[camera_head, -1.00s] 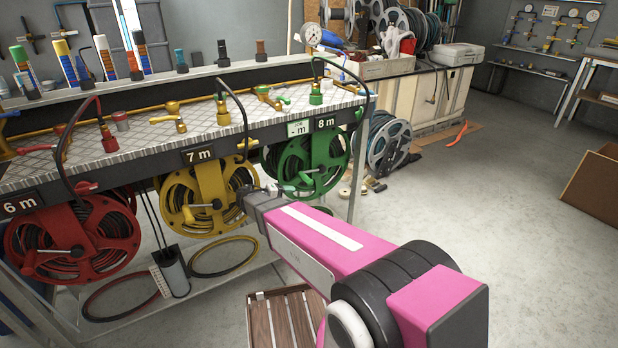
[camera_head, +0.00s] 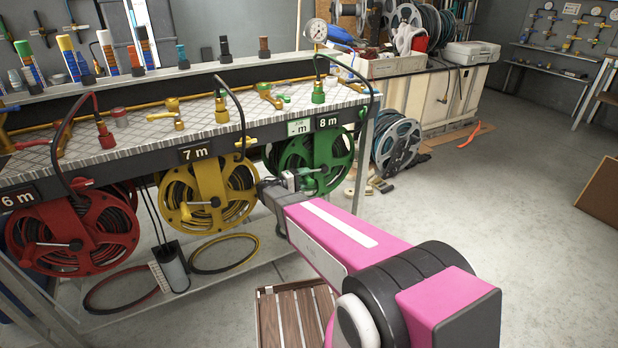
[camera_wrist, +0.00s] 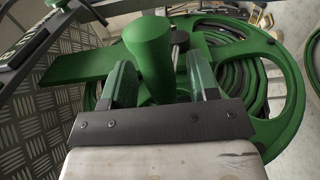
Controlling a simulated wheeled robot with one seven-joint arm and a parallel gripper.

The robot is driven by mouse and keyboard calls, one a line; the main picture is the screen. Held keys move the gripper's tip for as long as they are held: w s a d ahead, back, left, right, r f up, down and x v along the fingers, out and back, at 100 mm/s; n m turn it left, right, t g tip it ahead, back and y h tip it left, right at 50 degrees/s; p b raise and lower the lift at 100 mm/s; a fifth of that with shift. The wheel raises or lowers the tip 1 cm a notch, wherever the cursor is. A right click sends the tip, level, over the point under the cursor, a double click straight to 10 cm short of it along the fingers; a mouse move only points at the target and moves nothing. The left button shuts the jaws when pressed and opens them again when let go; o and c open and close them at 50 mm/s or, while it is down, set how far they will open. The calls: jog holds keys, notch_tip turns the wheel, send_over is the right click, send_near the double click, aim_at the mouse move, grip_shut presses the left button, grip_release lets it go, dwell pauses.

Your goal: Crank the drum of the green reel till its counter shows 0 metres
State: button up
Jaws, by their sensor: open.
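The green reel (camera_head: 340,152) hangs under the bench's right end. A dark plate (camera_head: 328,122) above it reads 8 m, and a pale plate (camera_head: 299,127) beside that reads - m. My gripper (camera_head: 288,180) is at the left front of the green reel. In the wrist view my gripper (camera_wrist: 160,75) is open, with one finger on each side of a green cylindrical knob (camera_wrist: 148,45). Whether either finger touches the knob I cannot tell. Green spokes and coiled dark hose (camera_wrist: 225,65) show behind it.
A yellow reel (camera_head: 205,195) marked 7 m hangs left of my gripper, and a red reel (camera_head: 75,235) marked 6 m hangs farther left. A slatted wooden crate (camera_head: 295,312) stands below my arm.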

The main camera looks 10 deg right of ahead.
jog(key=shift+x, duration=1)
grip_shut()
jog(key=shift+r, duration=0.15)
